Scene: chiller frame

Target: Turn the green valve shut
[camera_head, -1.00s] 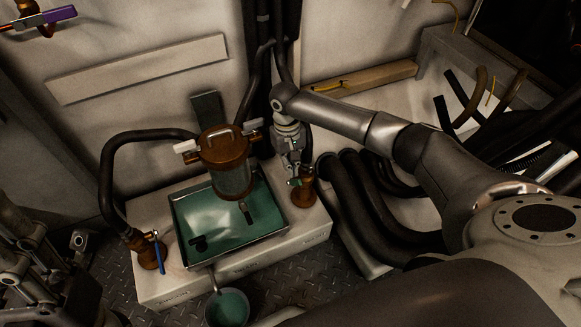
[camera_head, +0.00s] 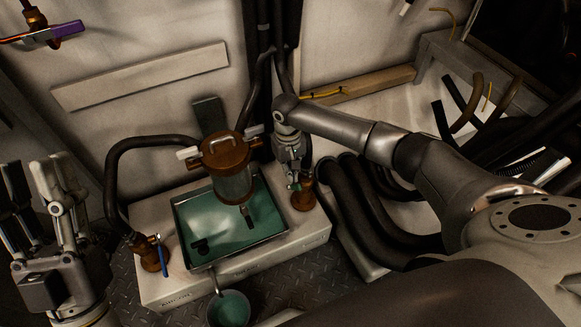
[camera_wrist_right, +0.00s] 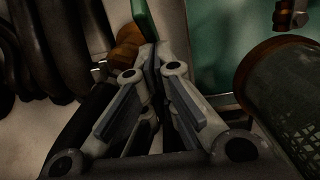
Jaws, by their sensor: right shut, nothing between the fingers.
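The green valve handle (camera_wrist_right: 143,18) shows at the top of the right wrist view, just beyond my fingertips. In the head view only a small green piece (camera_head: 296,186) of it shows, beside its brown brass valve body (camera_head: 304,197) at the right of the white base. My right gripper (camera_head: 292,178) points down at the handle. In the right wrist view its fingers (camera_wrist_right: 161,48) are shut with nothing between them. The fingertips are at or very near the handle; I cannot tell whether they touch. My left gripper (camera_head: 40,170) is raised at the left, fingers apart and empty.
A brown-topped strainer (camera_head: 227,152) stands in a tray of green liquid (camera_head: 190,262). A blue-handled valve (camera_head: 161,255) is at the left with a black hose (camera_head: 112,170). Thick black pipes (camera_head: 365,205) run right of the valve. A bucket (camera_head: 229,308) stands in front.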

